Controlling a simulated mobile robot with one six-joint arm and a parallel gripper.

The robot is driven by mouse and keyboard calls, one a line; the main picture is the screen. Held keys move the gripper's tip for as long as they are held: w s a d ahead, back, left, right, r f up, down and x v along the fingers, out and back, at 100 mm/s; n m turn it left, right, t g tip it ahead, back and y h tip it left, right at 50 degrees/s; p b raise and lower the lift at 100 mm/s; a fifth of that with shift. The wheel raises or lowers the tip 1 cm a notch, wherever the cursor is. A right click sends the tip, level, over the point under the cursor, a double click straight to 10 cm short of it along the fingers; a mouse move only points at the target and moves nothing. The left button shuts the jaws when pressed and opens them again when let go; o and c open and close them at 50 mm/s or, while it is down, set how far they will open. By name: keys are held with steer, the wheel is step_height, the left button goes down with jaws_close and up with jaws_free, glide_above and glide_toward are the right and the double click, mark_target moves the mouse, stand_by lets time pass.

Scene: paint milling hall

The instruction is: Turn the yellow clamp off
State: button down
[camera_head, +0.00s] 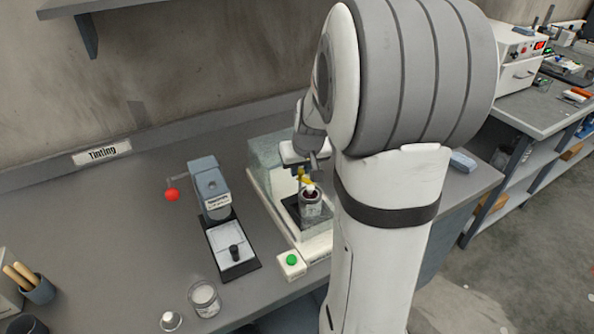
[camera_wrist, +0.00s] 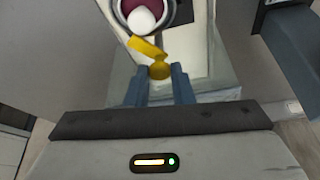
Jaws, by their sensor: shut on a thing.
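The yellow clamp (camera_wrist: 149,48) shows in the wrist view just beyond my fingertips, beside a metal can with dark red contents and a white rounded piece (camera_wrist: 142,20) in its mouth. My gripper (camera_wrist: 163,76) is shut on the clamp's near rounded end, between two blue-grey fingers. In the head view the yellow clamp (camera_head: 305,178) is a small patch above the can (camera_head: 311,203). My arm hides the machine's right side and most of my gripper.
A green button box (camera_head: 291,264) sits at the machine's front. A grey press with a red-knobbed lever (camera_head: 172,194) stands to the left. A glass jar (camera_head: 205,299) and a brush cup (camera_head: 36,287) are near the front. Bare bench lies left of the press.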

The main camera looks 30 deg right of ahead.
steer(key=n+b, duration=0.1)
steer(key=b, duration=0.1)
steer(key=n+y+b, duration=0.1)
steer(key=n+b, duration=0.1)
steer(key=shift+d+f, duration=0.15)
steer(key=shift+f, duration=0.2)
steer(key=shift+n+y+b, duration=0.5)
steer(key=shift+n+b, duration=0.4)
steer(key=shift+b, duration=0.35)
steer(key=n+b, duration=0.1)
steer(key=n+y+b, duration=0.1)
steer(key=n, duration=0.1)
steer(key=n+b, duration=0.1)
steer(key=shift+w+d+r+n+g+y, duration=0.1)
steer(key=shift+r+n+g+y, duration=0.2)
steer(key=shift+n+g, duration=0.1)
steer(key=shift+b, duration=0.3)
steer(key=c, duration=1.3)
jaws_free()
steer(key=shift+o, duration=0.2)
steer(key=v, duration=0.8)
steer(key=shift+p, duration=0.3)
